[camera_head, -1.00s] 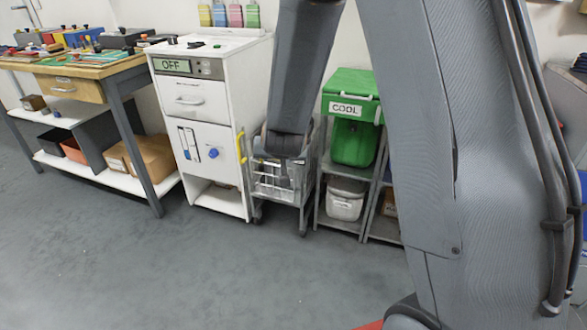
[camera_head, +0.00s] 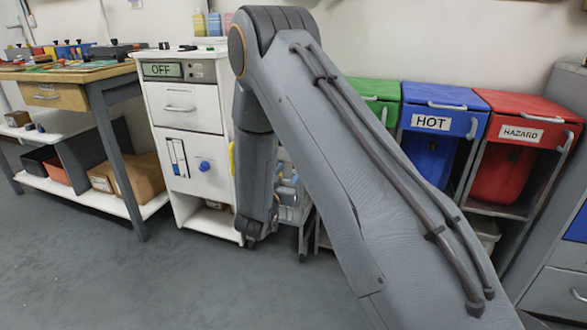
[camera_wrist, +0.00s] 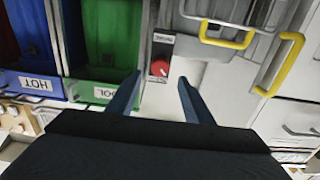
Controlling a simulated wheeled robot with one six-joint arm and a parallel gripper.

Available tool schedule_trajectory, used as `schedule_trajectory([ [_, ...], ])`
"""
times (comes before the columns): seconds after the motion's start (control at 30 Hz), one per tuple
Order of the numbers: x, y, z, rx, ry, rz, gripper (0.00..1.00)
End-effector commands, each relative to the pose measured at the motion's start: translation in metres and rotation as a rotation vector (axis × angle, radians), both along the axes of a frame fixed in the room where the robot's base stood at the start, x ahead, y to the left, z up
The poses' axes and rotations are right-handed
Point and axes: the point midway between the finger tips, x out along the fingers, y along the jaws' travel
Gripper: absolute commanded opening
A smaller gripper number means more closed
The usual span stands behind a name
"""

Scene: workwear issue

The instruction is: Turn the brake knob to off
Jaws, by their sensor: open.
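A red round knob (camera_wrist: 160,68) sits on a small grey plate on a pale upright face in the wrist view; its label is too small to read. I cannot tell which way the knob points. My gripper (camera_wrist: 157,92) is open and empty, with its two dark blue fingers to either side of and below the knob in the picture, apparently not touching it. In the head view my arm hides the red knob, and the fingers cannot be made out.
In the wrist view, a yellow handle (camera_wrist: 282,64) stands right of the fingers. A green bin (camera_wrist: 105,60) and a blue HOT bin (camera_wrist: 36,84) lie left. In the head view, a red HAZARD bin (camera_head: 522,132) and a workbench (camera_head: 100,72) flank my arm. The floor (camera_head: 150,280) is open.

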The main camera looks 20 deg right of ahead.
Motion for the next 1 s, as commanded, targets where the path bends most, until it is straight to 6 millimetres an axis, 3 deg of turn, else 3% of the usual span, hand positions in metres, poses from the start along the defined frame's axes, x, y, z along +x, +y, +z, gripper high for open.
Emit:
schedule_trajectory([
  [0.3,0.037,-0.028,-0.001,0.001,-0.001,-0.001,0.46],
  [0.7,0.045,-0.033,0.0,0.001,0.002,0.001,0.46],
  [0.77,0.044,-0.033,0.0,0.001,0.002,0.001,0.4],
  [0.97,0.044,-0.033,0.0,0.001,0.002,0.001,0.06],
  [1.0,0.044,-0.033,0.0,0.001,0.002,0.001,0.05],
])
